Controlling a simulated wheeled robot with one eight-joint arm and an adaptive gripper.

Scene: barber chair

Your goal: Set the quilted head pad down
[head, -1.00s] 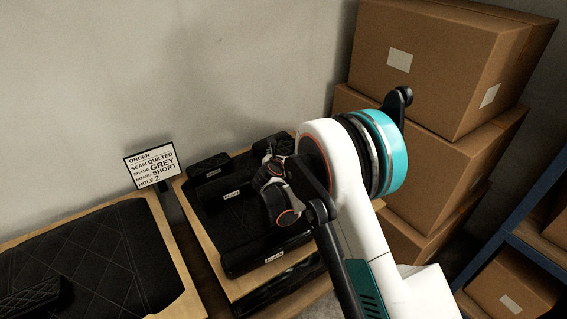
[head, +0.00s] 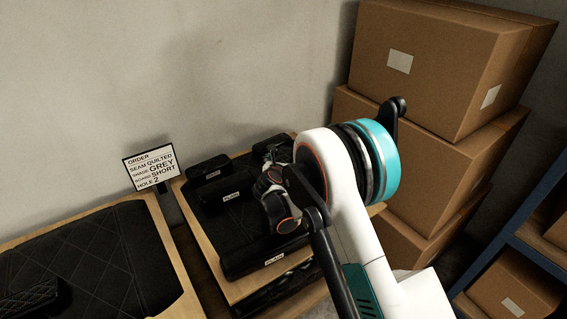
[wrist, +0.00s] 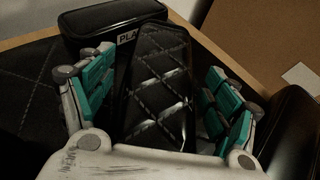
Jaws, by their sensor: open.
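In the wrist view, a black quilted head pad (wrist: 160,85) with diamond stitching lies between the two teal-padded fingers of my gripper (wrist: 160,92). The fingers are spread, with a gap visible on each side of the pad. The pad seems to rest on the black surface of the wooden-edged stand, but its underside is hidden. In the head view my gripper (head: 272,188) is over the right part of that stand (head: 238,285), and it hides the pad there.
Black pads labelled PLAIN lie around my gripper: one behind (head: 208,168), one in front (head: 262,256). An order sign (head: 150,168) stands to the left, beside a large quilted cushion (head: 85,255). Stacked cardboard boxes (head: 430,150) and a blue shelf (head: 530,250) are on the right.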

